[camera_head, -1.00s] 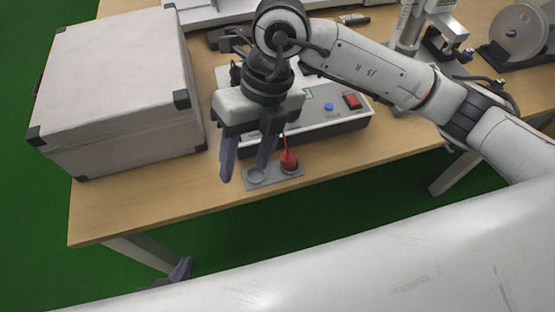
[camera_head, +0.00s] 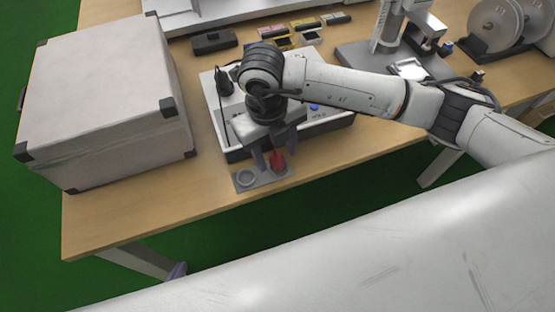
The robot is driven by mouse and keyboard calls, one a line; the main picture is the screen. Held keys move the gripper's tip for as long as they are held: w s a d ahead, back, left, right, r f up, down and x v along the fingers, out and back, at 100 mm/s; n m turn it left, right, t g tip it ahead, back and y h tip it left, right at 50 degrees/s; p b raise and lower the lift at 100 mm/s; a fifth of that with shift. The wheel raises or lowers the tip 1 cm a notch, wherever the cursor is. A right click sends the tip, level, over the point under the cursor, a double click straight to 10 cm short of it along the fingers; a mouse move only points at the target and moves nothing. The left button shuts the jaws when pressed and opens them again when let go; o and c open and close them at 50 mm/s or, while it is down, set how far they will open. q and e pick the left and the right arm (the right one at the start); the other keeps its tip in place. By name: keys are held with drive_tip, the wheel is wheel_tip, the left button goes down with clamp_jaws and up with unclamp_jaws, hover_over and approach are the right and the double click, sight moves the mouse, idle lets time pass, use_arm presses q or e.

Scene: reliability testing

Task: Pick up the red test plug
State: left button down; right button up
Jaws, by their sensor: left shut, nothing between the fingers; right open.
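The red test plug (camera_head: 278,161) stands upright in the right-hand round seat of a small grey holder plate (camera_head: 262,182) at the table's front edge. The left-hand ring of the plate is empty. My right gripper (camera_head: 275,160) is open, pointing down, with one finger left of the plug and the other partly hidden near its right side. The plug appears between the fingers; I cannot tell whether they touch it.
A white tester box (camera_head: 330,128) stands just behind the plate, under my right arm. A large grey case (camera_head: 105,100) fills the table's left side. Spools (camera_head: 495,28) and a stand (camera_head: 388,40) are at the back right. The front-left tabletop (camera_head: 150,215) is clear.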

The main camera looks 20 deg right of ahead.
drive_tip(key=shift+d+f, duration=0.1)
drive_tip(key=shift+f, duration=0.4)
drive_tip(key=shift+c, duration=0.3)
drive_tip(key=c, duration=1.1)
drive_tip(key=shift+r, duration=0.15)
